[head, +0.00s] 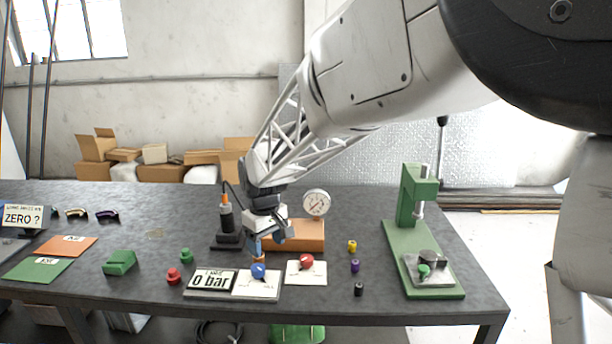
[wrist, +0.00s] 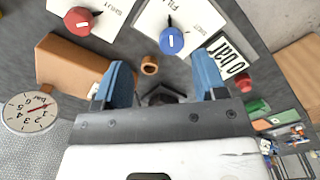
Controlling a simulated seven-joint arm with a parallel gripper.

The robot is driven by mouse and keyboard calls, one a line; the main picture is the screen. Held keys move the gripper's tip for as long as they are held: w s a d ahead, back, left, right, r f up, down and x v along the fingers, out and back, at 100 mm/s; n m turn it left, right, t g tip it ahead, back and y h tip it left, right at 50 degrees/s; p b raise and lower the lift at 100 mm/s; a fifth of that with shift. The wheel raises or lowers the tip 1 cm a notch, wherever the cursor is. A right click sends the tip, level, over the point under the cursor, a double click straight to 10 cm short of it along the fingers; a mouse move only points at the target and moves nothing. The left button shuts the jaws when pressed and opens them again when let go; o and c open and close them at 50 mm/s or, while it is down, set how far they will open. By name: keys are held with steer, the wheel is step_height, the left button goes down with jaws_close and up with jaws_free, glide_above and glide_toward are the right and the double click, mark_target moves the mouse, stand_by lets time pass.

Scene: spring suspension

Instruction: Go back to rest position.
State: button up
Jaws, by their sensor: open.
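My gripper (head: 268,242) hangs low over the middle of the dark workbench (head: 350,265), pointing down. In the wrist view its blue fingers (wrist: 163,88) are apart with nothing held between them. A blue knob (head: 259,271) on a white plate is just in front of my gripper; it also shows in the wrist view (wrist: 171,41). A red knob (head: 306,261) on another white plate is to its right. A small orange ring (wrist: 150,65) lies on the bench just ahead of the fingers in the wrist view.
An orange block (head: 310,236) with a round gauge (head: 316,203) stands close behind my gripper. A black tool stand (head: 228,225) is to its left. A green press (head: 417,210) stands at right. Small colored parts and a "0 bar" sign (head: 211,282) lie around.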

steer(key=s+d+r+m, duration=0.1)
steer(key=s+d+r, duration=0.15)
steer(key=d, duration=0.35)
steer(key=s+d+r+m, duration=0.2)
steer(key=s+d, duration=0.2)
steer(key=d, duration=0.1)
steer(key=s+d+m+t, duration=0.1)
steer(key=s+d+m, duration=0.2)
steer(key=s+d, duration=0.7)
steer(key=s+d+m+t, duration=0.1)
steer(key=s+d+m, duration=0.2)
steer(key=s+d, duration=0.7)
steer(key=s, duration=0.5)
steer(key=shift+s+r+m, duration=0.2)
steer(key=shift+m, duration=0.2)
